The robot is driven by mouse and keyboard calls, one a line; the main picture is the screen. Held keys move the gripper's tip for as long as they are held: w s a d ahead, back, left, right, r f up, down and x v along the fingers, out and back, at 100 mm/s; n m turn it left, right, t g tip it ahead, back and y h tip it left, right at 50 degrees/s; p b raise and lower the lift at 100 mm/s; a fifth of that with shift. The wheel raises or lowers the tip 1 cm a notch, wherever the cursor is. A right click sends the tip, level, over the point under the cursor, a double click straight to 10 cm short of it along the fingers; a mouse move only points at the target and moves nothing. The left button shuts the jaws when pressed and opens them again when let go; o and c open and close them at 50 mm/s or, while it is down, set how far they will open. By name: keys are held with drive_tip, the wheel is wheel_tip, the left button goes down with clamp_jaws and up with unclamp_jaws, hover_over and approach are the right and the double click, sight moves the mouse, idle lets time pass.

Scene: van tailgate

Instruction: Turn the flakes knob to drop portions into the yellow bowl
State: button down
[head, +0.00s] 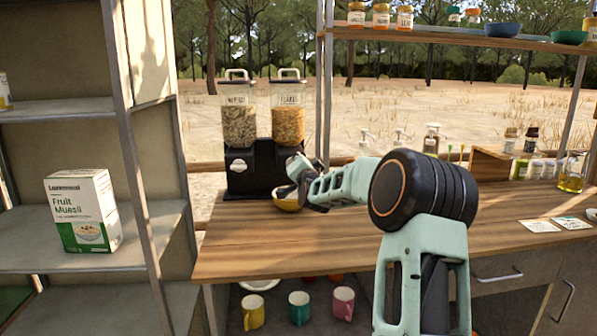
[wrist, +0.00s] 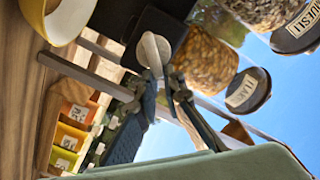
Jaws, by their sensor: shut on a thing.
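The dispenser has two clear hoppers on a black stand (head: 245,182). The right hopper, labelled flakes (head: 288,122), holds orange flakes and also shows in the wrist view (wrist: 205,62). My gripper (wrist: 162,78) is shut on the pale flakes knob (wrist: 152,50) at the stand's front. In the head view my gripper (head: 297,168) hides that knob. The yellow bowl (head: 287,204) sits on the counter below the flakes side, partly hidden by my gripper; it also shows in the wrist view (wrist: 68,24).
The left hopper (head: 239,125) holds muesli, with its white knob (head: 238,165) below. Pump bottles (head: 431,138) and a wooden rack (head: 490,163) stand to the right. A shelf (head: 450,36) runs above. The counter's front (head: 290,250) is clear. A muesli box (head: 83,210) stands left.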

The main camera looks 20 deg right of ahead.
wheel_tip(320, 180, down, 2)
drive_tip(key=m+b, duration=0.8)
drive_tip(key=b, duration=0.1)
drive_tip(key=shift+a+f+m, duration=0.1)
drive_tip(key=shift+m, duration=0.2)
drive_tip(key=c, duration=2.1)
unclamp_jaws()
drive_tip(key=shift+a+r, duration=0.1)
drive_tip(key=shift+r, duration=0.1)
drive_tip(key=shift+o, duration=0.3)
drive_tip(key=shift+w, duration=0.1)
drive_tip(key=shift+d, duration=0.2)
